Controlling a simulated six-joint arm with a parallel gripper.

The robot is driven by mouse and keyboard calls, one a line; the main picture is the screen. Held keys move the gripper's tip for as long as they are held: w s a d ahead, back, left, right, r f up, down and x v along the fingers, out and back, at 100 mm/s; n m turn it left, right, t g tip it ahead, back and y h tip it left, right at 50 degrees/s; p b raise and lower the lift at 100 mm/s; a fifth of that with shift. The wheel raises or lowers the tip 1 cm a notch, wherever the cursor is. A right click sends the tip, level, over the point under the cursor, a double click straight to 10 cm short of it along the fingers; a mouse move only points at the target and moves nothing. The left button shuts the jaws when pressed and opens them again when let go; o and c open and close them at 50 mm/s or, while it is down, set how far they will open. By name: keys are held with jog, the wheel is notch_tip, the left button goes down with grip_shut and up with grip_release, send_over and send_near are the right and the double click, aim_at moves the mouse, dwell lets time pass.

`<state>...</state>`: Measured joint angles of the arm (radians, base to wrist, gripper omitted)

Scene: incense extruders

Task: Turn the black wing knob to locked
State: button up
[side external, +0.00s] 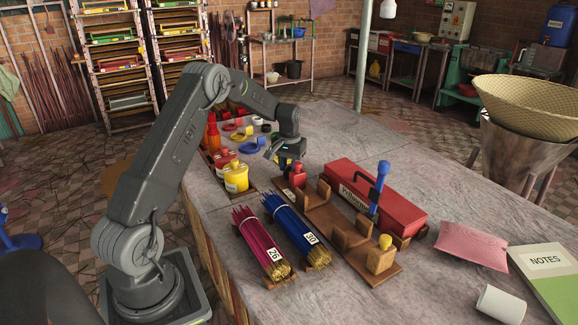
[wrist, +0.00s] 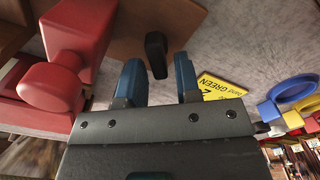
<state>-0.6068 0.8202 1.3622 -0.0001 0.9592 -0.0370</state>
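The black wing knob (wrist: 156,52) shows in the wrist view as a dark upright bar. It lies in line with the gap between my gripper's two blue fingertips (wrist: 158,74), with space visible on both sides. My gripper is open and I see no contact with the knob; how deep the knob sits between the fingers I cannot tell. In the side external view my gripper (side external: 287,162) hangs low over the far end of the wooden stand (side external: 322,221), where I cannot make the knob out. No lock marking on the knob is readable.
A red block with a rounded end (wrist: 72,62) stands left of my fingers in the wrist view. A yellow label (wrist: 217,88) lies at the right. The long red box (side external: 395,207), blue-handled lever (side external: 378,187) and incense bundles (side external: 263,242) crowd the bench.

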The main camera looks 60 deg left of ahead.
aim_at(289, 167)
jog(key=shift+o, duration=0.7)
notch_tip(289, 167, up, 14)
jog(key=shift+f, duration=0.1)
notch_tip(289, 167, down, 14)
jog(key=shift+w+a+f, duration=0.1)
jog(key=shift+w, duration=0.05)
dwell(0.7)
